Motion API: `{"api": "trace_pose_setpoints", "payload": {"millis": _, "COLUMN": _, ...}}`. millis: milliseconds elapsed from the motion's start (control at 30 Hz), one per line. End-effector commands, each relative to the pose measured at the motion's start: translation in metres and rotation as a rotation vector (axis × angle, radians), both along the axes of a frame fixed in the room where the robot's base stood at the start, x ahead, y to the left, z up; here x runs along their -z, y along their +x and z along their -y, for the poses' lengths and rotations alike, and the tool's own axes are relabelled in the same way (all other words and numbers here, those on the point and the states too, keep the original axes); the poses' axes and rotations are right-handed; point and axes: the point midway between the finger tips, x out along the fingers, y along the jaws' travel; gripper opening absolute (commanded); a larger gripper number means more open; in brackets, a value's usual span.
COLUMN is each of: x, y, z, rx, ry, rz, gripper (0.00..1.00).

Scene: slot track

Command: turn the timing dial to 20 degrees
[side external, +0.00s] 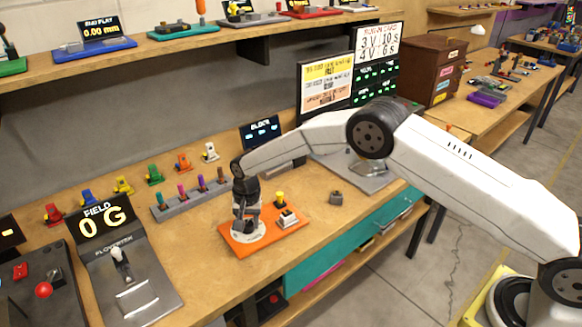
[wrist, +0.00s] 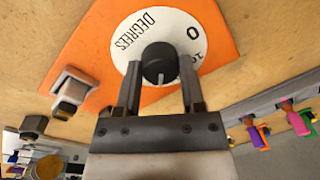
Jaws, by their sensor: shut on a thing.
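The timing dial has a black knob (wrist: 159,60) in the middle of a white disc (wrist: 135,40) lettered DEGREES, with a 0 and a partly hidden 10. A pale mark on the knob's side faces my gripper's palm. The disc sits on an orange plate (side external: 285,233) on the bench. My gripper (wrist: 161,80) has one finger on each side of the knob and is shut on it. The right finger covers part of the scale past 10, so the 20 mark does not show. In the side view my gripper (side external: 248,222) stands over the disc and hides the knob.
A small grey block (side external: 336,198) lies to the right. A rack of coloured pegs (side external: 190,200) stands behind, left.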

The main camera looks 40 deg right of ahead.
Motion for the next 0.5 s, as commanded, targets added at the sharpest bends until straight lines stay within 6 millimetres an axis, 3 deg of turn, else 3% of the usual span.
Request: {"api": "trace_pose_setpoints", "payload": {"millis": 500, "x": 0.0, "y": 0.0007, "z": 0.0002, "rx": -0.269, "ry": -0.001, "rz": -0.001, "gripper": 0.0}}
